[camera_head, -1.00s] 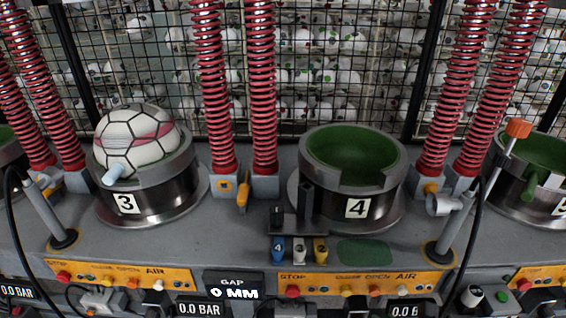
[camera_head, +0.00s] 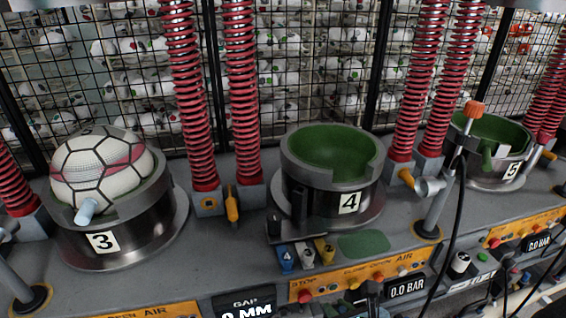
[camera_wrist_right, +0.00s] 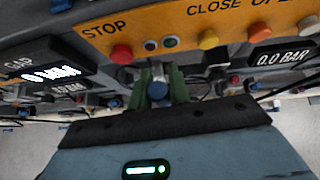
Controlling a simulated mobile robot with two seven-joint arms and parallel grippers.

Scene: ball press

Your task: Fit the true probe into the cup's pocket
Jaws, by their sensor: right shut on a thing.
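My right gripper (camera_wrist_right: 158,92) is at the centre of the right wrist view, below the STOP panel. Its green-sided jaws are shut on a small blue-ended piece (camera_wrist_right: 157,90), mostly hidden between them; I cannot tell which probe it is. In the head view, cup 4 (camera_head: 374,165) is empty, green-lined and notched at its front. My left gripper is not in view.
Cup 3 (camera_head: 147,222) holds a soccer ball (camera_head: 100,170), with a light-blue peg (camera_head: 86,211) at its front. Red springs (camera_head: 242,100) flank the cups. A black cable (camera_head: 456,225) hangs right of cup 4. A green patch (camera_head: 362,245) is bare.

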